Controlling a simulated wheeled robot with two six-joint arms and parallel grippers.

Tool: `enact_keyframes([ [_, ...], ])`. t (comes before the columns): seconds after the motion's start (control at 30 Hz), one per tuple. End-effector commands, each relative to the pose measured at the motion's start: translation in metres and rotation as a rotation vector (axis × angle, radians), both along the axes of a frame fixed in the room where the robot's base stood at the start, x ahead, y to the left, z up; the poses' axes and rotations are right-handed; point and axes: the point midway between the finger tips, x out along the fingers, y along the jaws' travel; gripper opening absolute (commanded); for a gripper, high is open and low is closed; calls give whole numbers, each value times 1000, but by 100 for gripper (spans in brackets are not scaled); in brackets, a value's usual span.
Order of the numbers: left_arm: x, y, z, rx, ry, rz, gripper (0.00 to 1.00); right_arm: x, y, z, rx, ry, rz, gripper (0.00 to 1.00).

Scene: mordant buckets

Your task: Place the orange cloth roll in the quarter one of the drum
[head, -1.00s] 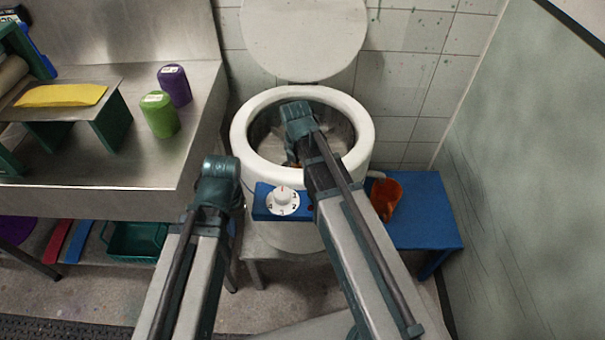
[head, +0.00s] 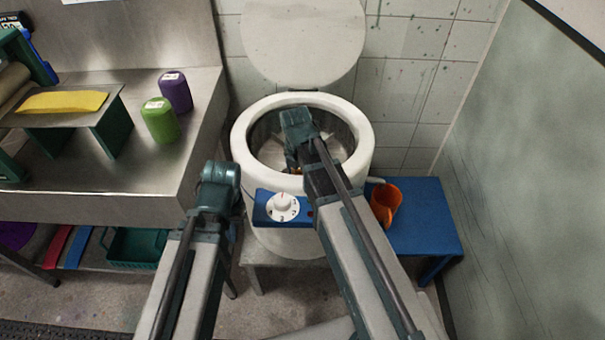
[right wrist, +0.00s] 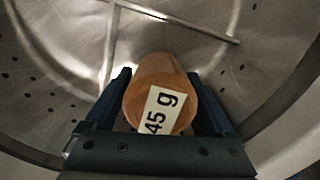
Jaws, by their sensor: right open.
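The white drum (head: 242,165) stands open, its lid (head: 303,40) raised behind it. My right arm reaches over the front rim, and my right gripper (right wrist: 163,95) is down inside the drum. Its jaws are open around the orange cloth roll, one finger on each side. The roll (right wrist: 158,75) shows its round end with a "45 g" label in the right wrist view. Thin metal dividers (right wrist: 180,20) show beyond it; I cannot tell which quarter the roll is in. My left gripper (head: 219,185) hangs left of the drum; its fingertips are hidden.
A blue box with a white dial (head: 283,207) is on the drum's front. An orange mug (head: 387,203) stands on a blue stool (head: 430,215) at right. The steel counter (head: 110,172) at left holds green (head: 159,121) and purple (head: 175,92) canisters and a yellow cloth (head: 62,101).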

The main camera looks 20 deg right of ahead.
Motion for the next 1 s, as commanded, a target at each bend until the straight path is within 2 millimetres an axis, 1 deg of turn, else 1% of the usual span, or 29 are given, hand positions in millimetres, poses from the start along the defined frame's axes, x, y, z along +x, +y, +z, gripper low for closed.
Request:
enact_keyframes([
  [0.03,0,0,8,0,0,0,0,0,0,8,0,0,0,88],
  [0.27,0,0,37,0,0,1,0,-3,3,37,0,0,0,88],
  [0.7,0,0,104,0,0,1,0,-8,9,104,0,0,1,88],
  [0.83,0,0,114,0,0,1,0,-9,10,114,0,0,0,88],
  [1.0,0,0,117,0,0,1,0,-9,11,117,0,0,0,88],
])
